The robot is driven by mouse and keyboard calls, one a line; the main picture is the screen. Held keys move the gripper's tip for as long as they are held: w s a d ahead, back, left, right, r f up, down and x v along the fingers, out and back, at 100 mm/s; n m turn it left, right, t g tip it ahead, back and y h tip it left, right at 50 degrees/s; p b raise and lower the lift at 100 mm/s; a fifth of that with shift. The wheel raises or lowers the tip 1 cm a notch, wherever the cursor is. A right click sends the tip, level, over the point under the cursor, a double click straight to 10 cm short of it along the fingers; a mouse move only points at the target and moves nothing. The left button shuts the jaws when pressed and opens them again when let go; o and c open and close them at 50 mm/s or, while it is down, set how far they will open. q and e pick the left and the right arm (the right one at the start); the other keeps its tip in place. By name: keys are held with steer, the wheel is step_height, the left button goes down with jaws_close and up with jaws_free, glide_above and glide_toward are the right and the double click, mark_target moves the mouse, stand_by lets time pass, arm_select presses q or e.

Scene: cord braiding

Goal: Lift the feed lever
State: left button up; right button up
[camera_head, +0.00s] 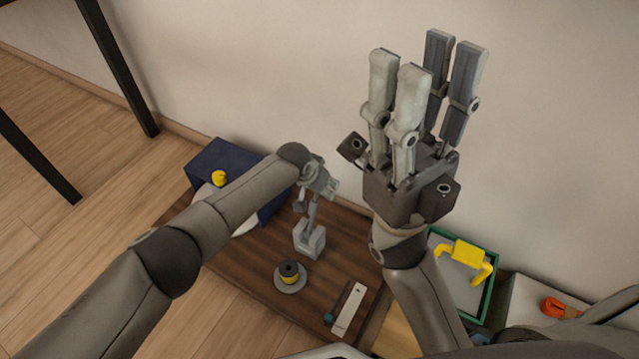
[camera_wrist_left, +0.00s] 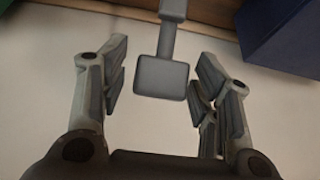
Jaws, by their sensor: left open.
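The feed lever (camera_head: 312,212) is a grey bar rising from a grey block (camera_head: 309,241) on the brown board. In the left wrist view a grey bar with a square end plate (camera_wrist_left: 161,78) comes in from the top, between the spread fingers of my left gripper (camera_wrist_left: 160,65). That gripper is open; a gap shows on both sides of the plate. In the head view my left gripper (camera_head: 319,184) is at the lever's upper end, partly covering it. My right gripper (camera_head: 427,62) points up, open and empty, well away from the lever.
A dark blue box (camera_head: 222,157) stands left of the lever, with a yellow knob (camera_head: 219,178) near it. A black and yellow spool (camera_head: 289,272) and a pale bar (camera_head: 349,309) are on the brown board (camera_head: 245,262). A green-rimmed tray (camera_head: 492,285) holds a yellow handle-shaped part (camera_head: 466,254).

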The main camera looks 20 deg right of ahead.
arm_select(q)
steer(key=v, duration=1.2)
stand_by(0.3)
steer(key=shift+d, duration=0.1)
stand_by(0.3)
